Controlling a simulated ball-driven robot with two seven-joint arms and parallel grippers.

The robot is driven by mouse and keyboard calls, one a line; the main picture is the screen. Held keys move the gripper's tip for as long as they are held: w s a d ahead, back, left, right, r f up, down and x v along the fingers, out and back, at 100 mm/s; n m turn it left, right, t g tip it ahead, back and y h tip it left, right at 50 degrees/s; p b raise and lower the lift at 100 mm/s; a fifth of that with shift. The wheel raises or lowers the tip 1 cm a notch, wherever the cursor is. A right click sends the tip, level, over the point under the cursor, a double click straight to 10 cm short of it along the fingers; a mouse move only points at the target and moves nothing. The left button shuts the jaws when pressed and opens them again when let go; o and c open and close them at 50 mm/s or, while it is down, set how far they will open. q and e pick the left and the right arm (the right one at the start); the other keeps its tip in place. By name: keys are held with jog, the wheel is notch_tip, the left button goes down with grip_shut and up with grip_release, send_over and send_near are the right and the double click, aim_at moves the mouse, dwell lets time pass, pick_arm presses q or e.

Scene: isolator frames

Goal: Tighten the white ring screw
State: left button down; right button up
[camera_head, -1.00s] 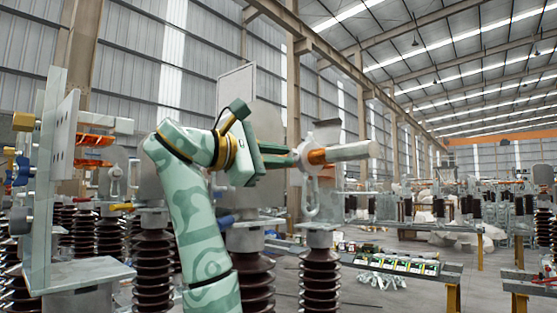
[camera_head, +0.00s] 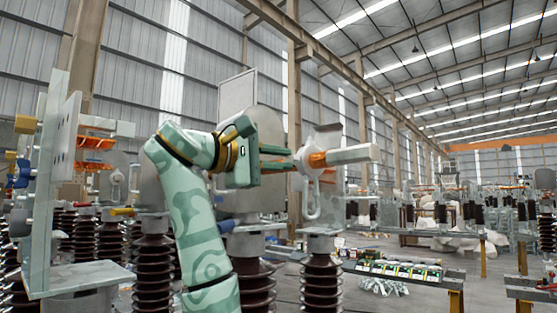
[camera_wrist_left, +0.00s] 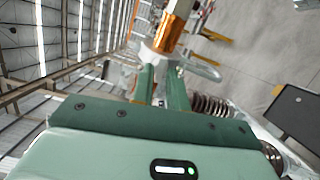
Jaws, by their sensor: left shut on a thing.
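The white ring screw (camera_head: 304,159) is a pale collar at the end of a horizontal fitting, with a loop (camera_head: 313,203) hanging below it. An orange sleeve (camera_head: 318,160) and a pale bar (camera_head: 352,154) extend to its right. My left gripper (camera_head: 293,162) reaches it from the left, its two green fingers shut on the white part. In the left wrist view, the fingers (camera_wrist_left: 160,86) meet the white part (camera_wrist_left: 154,56), with the orange sleeve (camera_wrist_left: 167,33) beyond. The fingers hide part of the ring screw. My right gripper is not in view.
A pale upright metal plate (camera_head: 52,190) stands at the left. Brown ribbed insulators (camera_head: 321,285) stand below and around the arm. A bench (camera_head: 405,270) with small boxes is at the lower right. Open floor lies beyond it.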

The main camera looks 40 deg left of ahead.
pick_arm(q)
jog(key=shift+f, duration=0.1)
jog(key=c, duration=1.5)
grip_release()
jog(key=v, duration=0.7)
jog(key=shift+s, duration=0.2)
